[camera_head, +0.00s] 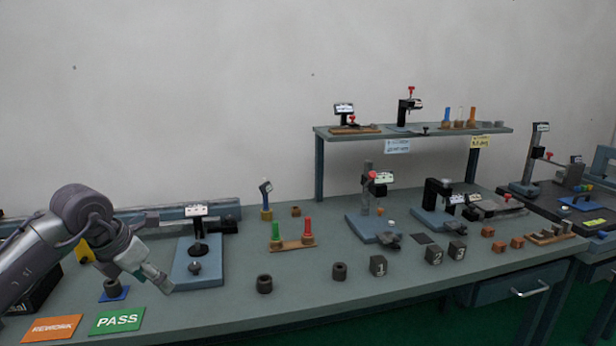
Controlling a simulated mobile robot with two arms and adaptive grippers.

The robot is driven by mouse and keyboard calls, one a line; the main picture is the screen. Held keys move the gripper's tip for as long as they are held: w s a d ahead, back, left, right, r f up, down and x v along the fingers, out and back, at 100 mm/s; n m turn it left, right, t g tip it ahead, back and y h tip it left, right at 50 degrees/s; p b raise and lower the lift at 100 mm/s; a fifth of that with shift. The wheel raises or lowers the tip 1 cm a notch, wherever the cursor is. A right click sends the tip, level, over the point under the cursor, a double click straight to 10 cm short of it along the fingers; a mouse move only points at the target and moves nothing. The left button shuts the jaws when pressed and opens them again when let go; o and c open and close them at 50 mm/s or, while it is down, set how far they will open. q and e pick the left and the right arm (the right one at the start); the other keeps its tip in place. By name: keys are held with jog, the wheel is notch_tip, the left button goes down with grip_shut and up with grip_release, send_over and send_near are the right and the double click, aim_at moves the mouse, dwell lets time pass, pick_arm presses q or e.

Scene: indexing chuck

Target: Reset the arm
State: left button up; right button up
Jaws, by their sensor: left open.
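My left arm comes in from the left, and its gripper (162,281) hangs over the workbench (225,310). The gripper is open with nothing visible between its fingers. It is just left of a blue-based fixture (200,270) with a black post and white label, and above and behind the green PASS card (117,320). I cannot tell whether it touches the fixture's base. My right gripper is not in view.
An orange REWORK card (52,328) lies at the front left. Dark cylinders (264,284) and numbered blocks (378,266) stand along the front. Red and green pegs (307,231) stand behind. A raised shelf (430,133) and more fixtures (374,227) fill the right.

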pick_arm(q)
jog(key=w+d+f+n+h, duration=0.2)
jog(key=d+f+n+h, duration=0.25)
jog(key=d+f, duration=0.35)
jog(key=w+d+f+n+h, duration=0.2)
jog(key=d+f+n+h, duration=0.1)
jog(key=d+f+h, duration=0.4)
jog(key=s+a+f+n+t+y, duration=0.2)
jog(key=f+n+t, duration=0.1)
jog(key=f+n, duration=0.4)
jog(key=s+a+f+n+t+y, duration=0.15)
jog(key=f+n, duration=0.25)
jog(key=f, duration=0.5)
jog(key=s+a+f+n+t+y, duration=0.1)
jog(key=a+f+n+t+y, duration=0.25)
jog(key=f+n, duration=0.4)
jog(key=s+a+f+n+g+y, duration=0.3)
jog(key=s+f+n+g+y, duration=0.4)
jog(key=s+f, duration=1.55)
jog(key=s+d+f+n+g, duration=0.1)
jog(key=s+f, duration=0.3)
jog(key=s, duration=1)
jog(key=s+d+f+n+g, duration=0.1)
jog(key=s+f+n+g, duration=0.2)
jog(key=s, duration=1.1)
jog(key=shift+f+n+g, duration=0.3)
jog(key=shift+f+n, duration=0.5)
jog(key=shift+f, duration=0.1)
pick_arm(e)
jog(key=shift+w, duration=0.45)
